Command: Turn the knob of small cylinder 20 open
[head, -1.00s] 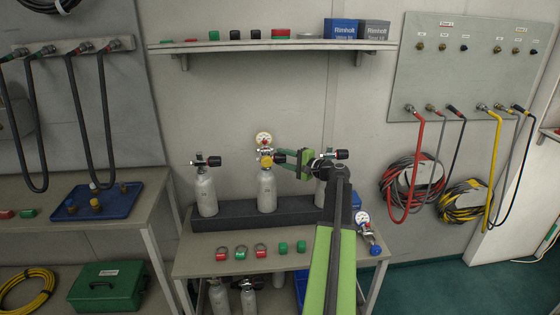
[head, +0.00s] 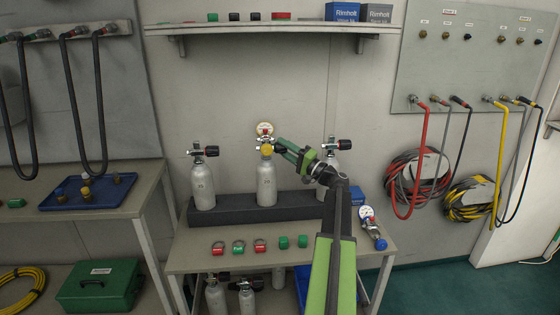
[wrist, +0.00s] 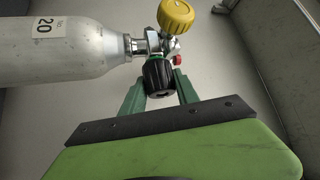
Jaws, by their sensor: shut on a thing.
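Small cylinder 20 (head: 266,186) is the middle of the grey cylinders upright in the rack. In the wrist view, cylinder 20 (wrist: 75,50) lies across the upper left with its number label showing. Its black knob (wrist: 158,76) sticks out from the valve between the two green fingers. My gripper (wrist: 160,82) is shut on this knob, one finger on each side. In the head view my gripper (head: 281,147) reaches the valve from the right and hides the knob. A gauge (head: 264,128) and a yellow handwheel (wrist: 175,15) sit on the same valve.
Cylinders stand left (head: 203,186) and right (head: 331,160) in the dark rack (head: 236,209); my arm partly covers the right one. Several red and green rings and caps lie on the bench (head: 200,258) in front. A shelf (head: 270,30) runs above.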

